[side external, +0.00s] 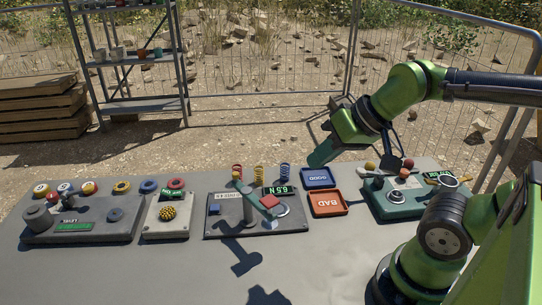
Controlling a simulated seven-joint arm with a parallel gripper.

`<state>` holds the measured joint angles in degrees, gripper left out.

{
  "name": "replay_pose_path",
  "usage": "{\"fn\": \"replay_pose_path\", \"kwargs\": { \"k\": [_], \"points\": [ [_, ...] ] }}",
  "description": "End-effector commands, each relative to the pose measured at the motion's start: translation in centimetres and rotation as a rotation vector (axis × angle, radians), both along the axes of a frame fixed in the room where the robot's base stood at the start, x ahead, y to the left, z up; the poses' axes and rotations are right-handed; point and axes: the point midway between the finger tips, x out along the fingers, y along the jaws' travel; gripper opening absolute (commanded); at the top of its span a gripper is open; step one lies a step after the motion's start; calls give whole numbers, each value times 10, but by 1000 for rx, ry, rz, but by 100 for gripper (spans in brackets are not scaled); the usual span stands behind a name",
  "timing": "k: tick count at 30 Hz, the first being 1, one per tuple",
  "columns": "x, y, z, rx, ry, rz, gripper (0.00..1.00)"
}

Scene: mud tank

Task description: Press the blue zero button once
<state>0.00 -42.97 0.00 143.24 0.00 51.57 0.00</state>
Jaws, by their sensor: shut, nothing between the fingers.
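A grey force-gauge board (226,229) stands on the table near the middle, with a green display (278,190) that appears to read 6.5 N.
A blue GOOD tray (333,184) and an orange BAD tray (344,204) lie right of the board. A teal device (405,212) stands farther right. A level board (95,234) and a yellow-knobbed board (160,234) stand left. The table front is clear.

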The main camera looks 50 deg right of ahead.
Motion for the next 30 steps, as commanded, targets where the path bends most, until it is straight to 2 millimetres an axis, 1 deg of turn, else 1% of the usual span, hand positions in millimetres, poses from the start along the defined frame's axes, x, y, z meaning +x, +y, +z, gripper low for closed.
{"fn": "replay_pose_path", "kwargs": {
  "k": [16,20,23,26,30],
  "points": [
    [0,0,0,0,0,0,0],
    [4,-1,-1,-17,14,2,0],
    [15,-5,-3,-62,46,5,0],
    [32,-10,-8,-139,91,11,0],
    [67,-16,-17,-276,144,25,0]
  ]
}}
